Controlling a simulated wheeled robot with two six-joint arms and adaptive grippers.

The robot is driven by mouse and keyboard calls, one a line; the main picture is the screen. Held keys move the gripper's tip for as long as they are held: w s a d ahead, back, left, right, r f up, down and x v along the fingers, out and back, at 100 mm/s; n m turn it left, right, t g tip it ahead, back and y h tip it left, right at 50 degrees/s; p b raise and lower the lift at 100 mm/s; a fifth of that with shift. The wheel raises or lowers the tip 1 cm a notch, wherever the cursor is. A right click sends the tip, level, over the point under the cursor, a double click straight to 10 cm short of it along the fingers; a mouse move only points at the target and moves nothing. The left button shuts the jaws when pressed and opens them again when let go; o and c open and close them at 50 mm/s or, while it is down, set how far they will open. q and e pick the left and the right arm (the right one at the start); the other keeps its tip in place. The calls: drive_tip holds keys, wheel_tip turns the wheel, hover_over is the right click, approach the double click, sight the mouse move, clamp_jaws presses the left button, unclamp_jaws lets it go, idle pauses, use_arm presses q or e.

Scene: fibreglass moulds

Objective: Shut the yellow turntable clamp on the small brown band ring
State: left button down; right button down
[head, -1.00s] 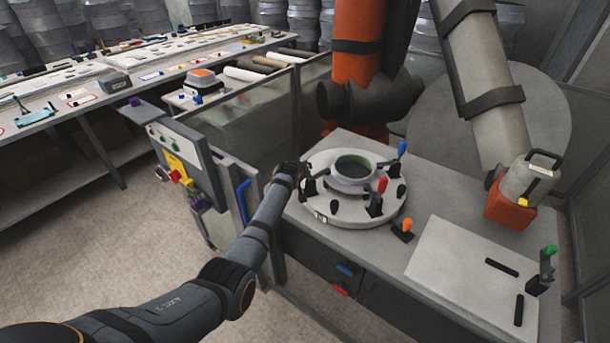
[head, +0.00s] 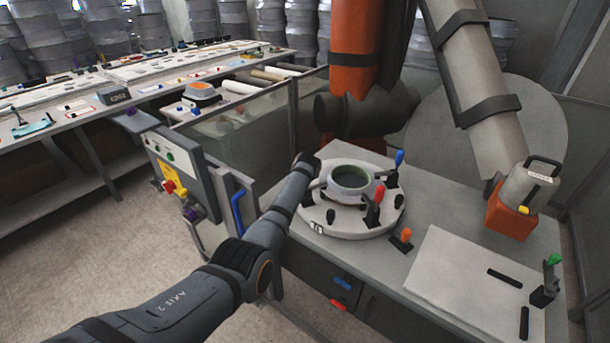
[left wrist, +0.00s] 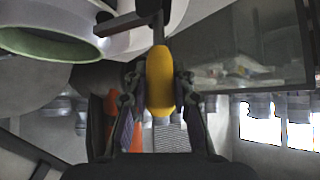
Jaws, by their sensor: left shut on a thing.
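The ring (head: 351,177), pale with a greenish inside, sits at the middle of the round white turntable (head: 332,229). It also shows at the upper left of the left wrist view (left wrist: 45,44). The yellow clamp handle (left wrist: 160,80) stands between the fingers of my left gripper (left wrist: 160,112), which is shut on it. A dark clamp bar (left wrist: 125,23) runs from the handle's top toward the ring; whether it presses on the ring I cannot tell. In the head view my left wrist hides this clamp and the fingertips. My right gripper is not in view.
Red (head: 379,194) and blue (head: 399,158) clamp handles stand on the turntable. An orange-handled clamp (head: 402,239) stands on the bench beside it. A white board (head: 465,285) lies at right. A control box (head: 180,170) stands left of my arm.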

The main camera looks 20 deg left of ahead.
use_arm(q)
drive_tip(key=c, duration=1.1)
unclamp_jaws()
drive_tip(key=v, duration=1.2)
